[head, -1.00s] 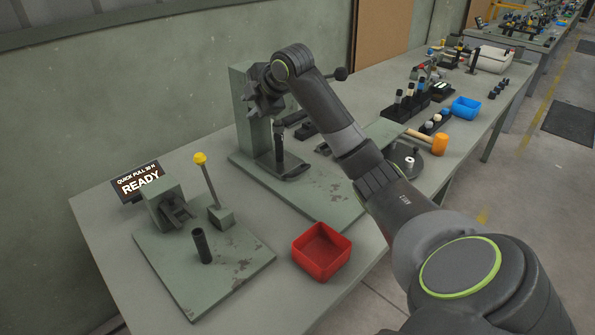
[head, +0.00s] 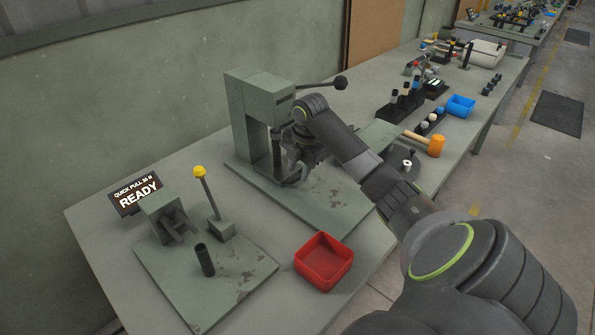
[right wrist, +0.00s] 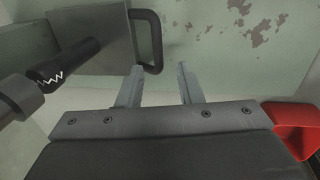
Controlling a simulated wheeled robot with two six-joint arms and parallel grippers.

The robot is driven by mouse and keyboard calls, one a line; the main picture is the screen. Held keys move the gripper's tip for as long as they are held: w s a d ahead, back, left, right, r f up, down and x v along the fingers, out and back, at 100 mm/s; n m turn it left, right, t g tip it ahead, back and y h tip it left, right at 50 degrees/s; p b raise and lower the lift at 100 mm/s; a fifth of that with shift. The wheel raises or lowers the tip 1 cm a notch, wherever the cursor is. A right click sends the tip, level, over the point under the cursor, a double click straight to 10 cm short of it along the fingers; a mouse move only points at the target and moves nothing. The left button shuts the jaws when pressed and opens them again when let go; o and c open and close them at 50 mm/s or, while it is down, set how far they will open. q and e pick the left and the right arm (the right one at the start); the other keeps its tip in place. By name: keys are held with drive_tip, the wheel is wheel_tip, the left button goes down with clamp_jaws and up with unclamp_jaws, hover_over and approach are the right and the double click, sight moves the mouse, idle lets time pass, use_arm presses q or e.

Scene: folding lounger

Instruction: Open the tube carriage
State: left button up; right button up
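The tube carriage seems to be the grey-green block (right wrist: 95,35) with a dark D-shaped handle (right wrist: 158,42) in the right wrist view. A black tube with a white zigzag mark (right wrist: 68,64) is at its left, close to a second dark cylinder (right wrist: 20,97). My right gripper (right wrist: 160,68) is open, its two fingertips apart near the handle's lower end. Whether they touch the handle I cannot tell. In the head view my right gripper (head: 293,178) is low in front of the green press (head: 258,105), and my wrist hides most of the carriage. My left gripper is not in view.
A red bin (head: 323,262) stands at the front edge of the bench. At left are a fixture plate (head: 225,282) with a yellow-knobbed lever (head: 206,190) and a sign reading READY (head: 138,196). An orange mallet (head: 434,146) lies right of my arm.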

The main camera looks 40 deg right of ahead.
drive_tip(key=shift+w+f, duration=0.15)
drive_tip(key=shift+f, duration=0.45)
drive_tip(key=shift+w+f, duration=0.15)
drive_tip(key=shift+f, duration=0.4)
drive_tip(key=shift+c, duration=0.2)
clamp_jaws()
